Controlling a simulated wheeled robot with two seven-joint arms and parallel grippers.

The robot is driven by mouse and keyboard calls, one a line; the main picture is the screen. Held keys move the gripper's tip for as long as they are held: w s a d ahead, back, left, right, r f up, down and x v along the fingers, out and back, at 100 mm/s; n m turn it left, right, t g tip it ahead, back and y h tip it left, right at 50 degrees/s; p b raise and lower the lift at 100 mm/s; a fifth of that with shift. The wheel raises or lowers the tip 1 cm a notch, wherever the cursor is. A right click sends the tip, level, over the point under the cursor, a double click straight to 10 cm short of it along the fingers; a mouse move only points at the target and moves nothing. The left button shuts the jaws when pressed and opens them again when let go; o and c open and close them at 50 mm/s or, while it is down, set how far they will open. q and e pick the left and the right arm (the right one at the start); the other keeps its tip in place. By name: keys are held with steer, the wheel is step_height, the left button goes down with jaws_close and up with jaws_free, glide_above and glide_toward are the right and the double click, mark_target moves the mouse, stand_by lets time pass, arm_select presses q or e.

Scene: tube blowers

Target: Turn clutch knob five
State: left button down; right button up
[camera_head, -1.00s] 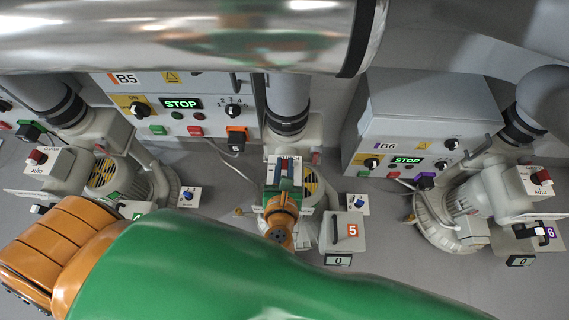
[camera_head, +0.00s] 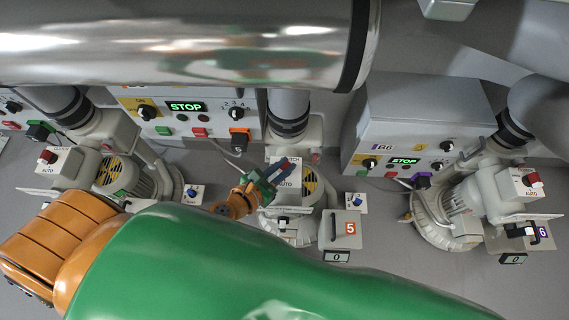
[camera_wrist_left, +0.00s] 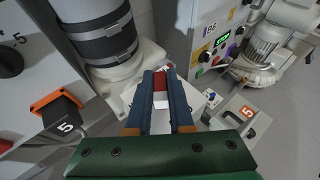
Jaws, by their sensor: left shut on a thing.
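Clutch knob five is the red knob (camera_wrist_left: 160,82) on the small white clutch box (camera_head: 289,183) marked AUTO, on the blower in the middle. In the wrist view the knob's red part shows between my two blue fingers, which are shut on it. In the head view my left gripper (camera_head: 283,174) reaches the box from the lower left, slanted up to the right, and its fingers hide the knob. My right gripper is not in view.
Panel B6 (camera_head: 405,150) stands to the right, its display reading STOP. The panel to the left (camera_head: 185,105) also reads STOP. A box with an orange 5 tag (camera_head: 350,229) is beside the blower. A large metal pipe (camera_head: 180,45) crosses the top.

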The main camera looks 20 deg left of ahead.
arm_select(q)
steer(key=m+g+h+b, duration=0.1)
steer(key=m+h, duration=0.1)
steer(key=m+g+h, duration=0.1)
steer(key=shift+w+a+f+m+h+b, duration=0.15)
steer(key=shift+m+h+b, duration=0.2)
steer(key=shift+m+h, duration=0.05)
steer(key=m+g+h+b, duration=0.3)
steer(key=m+g, duration=0.1)
steer(key=shift+w+m+h, duration=0.1)
steer(key=shift+m+h, duration=0.2)
steer(key=shift+m, duration=0.1)
steer(key=shift+g+b, duration=0.35)
steer(key=shift+g, duration=0.15)
steer(key=shift+m+g+h+b, duration=0.4)
steer(key=shift+m+g, duration=0.3)
steer(key=shift+m, duration=0.1)
steer(key=shift+r, duration=0.2)
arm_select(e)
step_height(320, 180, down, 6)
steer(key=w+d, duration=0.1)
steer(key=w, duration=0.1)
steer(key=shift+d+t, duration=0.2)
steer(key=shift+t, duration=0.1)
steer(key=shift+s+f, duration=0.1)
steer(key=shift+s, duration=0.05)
